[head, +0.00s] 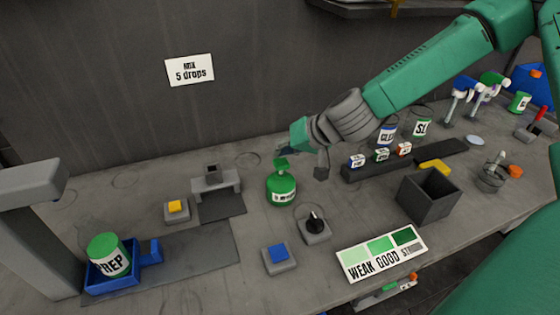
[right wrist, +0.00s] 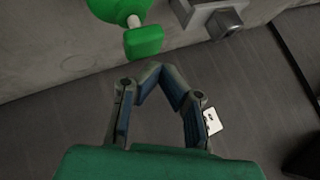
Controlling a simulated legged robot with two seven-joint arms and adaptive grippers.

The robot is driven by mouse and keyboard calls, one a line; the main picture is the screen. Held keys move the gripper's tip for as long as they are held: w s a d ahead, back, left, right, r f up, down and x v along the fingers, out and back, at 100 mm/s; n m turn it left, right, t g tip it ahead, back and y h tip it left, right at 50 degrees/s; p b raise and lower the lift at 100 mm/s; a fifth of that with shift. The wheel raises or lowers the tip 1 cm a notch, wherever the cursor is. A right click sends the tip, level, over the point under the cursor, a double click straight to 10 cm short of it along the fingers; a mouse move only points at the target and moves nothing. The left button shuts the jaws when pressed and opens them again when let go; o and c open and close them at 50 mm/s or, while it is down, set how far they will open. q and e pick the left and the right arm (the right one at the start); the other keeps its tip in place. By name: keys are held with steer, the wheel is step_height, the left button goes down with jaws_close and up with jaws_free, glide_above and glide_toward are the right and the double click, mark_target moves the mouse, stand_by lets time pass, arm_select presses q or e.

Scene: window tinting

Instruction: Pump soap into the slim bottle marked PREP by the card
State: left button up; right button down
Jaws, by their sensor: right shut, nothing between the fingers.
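The green soap pump bottle (head: 282,190) stands mid-table in the head view. Its green pump head also shows at the top of the right wrist view (right wrist: 143,41). My right gripper (head: 283,150) is shut and empty, its fingertips (right wrist: 160,70) just above and beside the pump head; I cannot tell if they touch it. The white bottle marked PREP (head: 112,264), with a green top, sits in a blue holder (head: 122,281) at the left. My left gripper is not in view.
A grey stand (head: 35,215) rises beside the PREP bottle. A yellow button (head: 175,206), a blue button (head: 278,254) and a black knob (head: 315,222) surround the pump bottle. A WEAK/GOOD chart (head: 382,253), dark open box (head: 428,198) and several small bottles are on the right.

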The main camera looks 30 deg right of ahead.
steer(key=shift+d+f, duration=0.3)
steer(key=shift+f, duration=0.15)
steer(key=shift+a, duration=0.2)
steer(key=shift+d+f+b, duration=0.15)
steer(key=shift+f+b, duration=0.15)
steer(key=shift+b, duration=0.15)
steer(key=shift+s+f+b, duration=0.1)
steer(key=shift+f+b, duration=0.35)
steer(key=shift+f, duration=0.15)
stand_by(0.4)
stand_by(0.3)
steer(key=shift+a+r+p, duration=0.15)
steer(key=shift+r+p, duration=0.45)
steer(key=shift+r, duration=0.1)
steer(key=shift+a+r+p, duration=0.1)
steer(key=shift+r+p, duration=0.5)
steer(key=shift+r, duration=0.1)
